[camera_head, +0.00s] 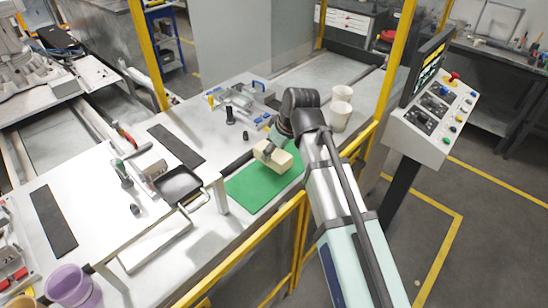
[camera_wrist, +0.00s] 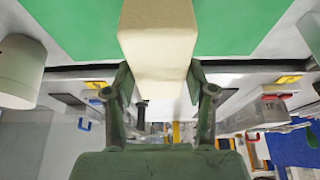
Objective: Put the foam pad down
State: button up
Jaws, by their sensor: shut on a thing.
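The foam pad (camera_head: 277,161) is a cream block. In the wrist view the foam pad (camera_wrist: 158,40) runs from the top edge down between my fingers. My gripper (camera_head: 267,149) is shut on it, with a finger on each side in the wrist view (camera_wrist: 159,92). The pad is over the green mat (camera_head: 247,193), near its upper part in the head view. I cannot tell whether its underside touches the mat. The green mat (camera_wrist: 75,25) also shows on both sides of the pad in the wrist view.
Two pale cups (camera_head: 341,112) stand to the right of my gripper. Small dark cylinders (camera_head: 230,116) and metal fixtures stand behind on the bench. A black tray (camera_head: 180,185) lies left of the mat. A yellow rail (camera_head: 290,225) runs along the bench's front. The mat's lower part is clear.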

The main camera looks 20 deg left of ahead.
jog(key=shift+f+p, duration=0.45)
jog(key=shift+f, duration=1.45)
jog(key=shift+f, duration=0.1)
jog(key=o, duration=1.1)
jog(key=shift+o, duration=0.2)
jog(key=b+v, duration=0.2)
jog(key=v, duration=1)
jog(key=shift+b, duration=0.4)
